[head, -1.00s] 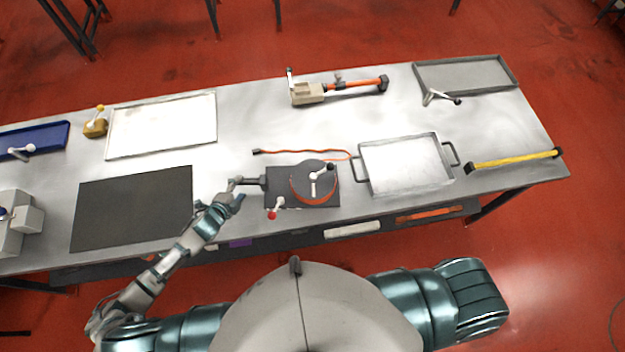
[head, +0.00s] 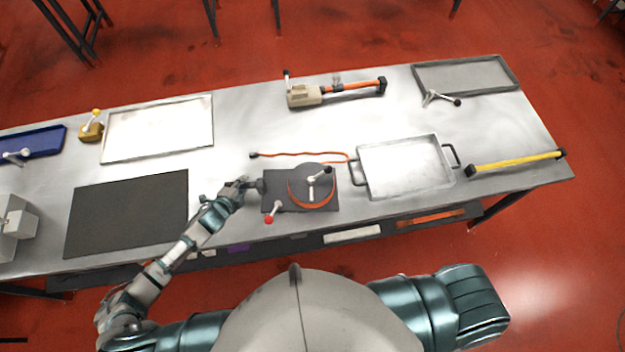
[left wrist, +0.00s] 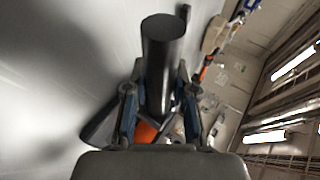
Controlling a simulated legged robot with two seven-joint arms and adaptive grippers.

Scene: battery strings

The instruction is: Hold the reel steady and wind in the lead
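The reel (head: 312,186) is a dark drum with orange lead wound round it, on a dark base plate (head: 272,188). On top is a pale crank (head: 312,183) with a black knob. A red-knobbed lever (head: 269,219) is at the plate's front. The loose orange lead (head: 300,154) lies behind the reel and ends in a dark plug. A dark side handle (head: 261,185) sticks out left. My left gripper (head: 246,186) is at this handle. In the left wrist view its fingers flank the dark handle (left wrist: 161,70), with gaps apparently showing. My right gripper is out of view.
A tray (head: 405,168) with two handles stands right of the reel, close to the lead. A black mat (head: 125,212) lies left. A beige tool (head: 303,95) with an orange bar lies behind. A yellow bar (head: 515,162) is far right.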

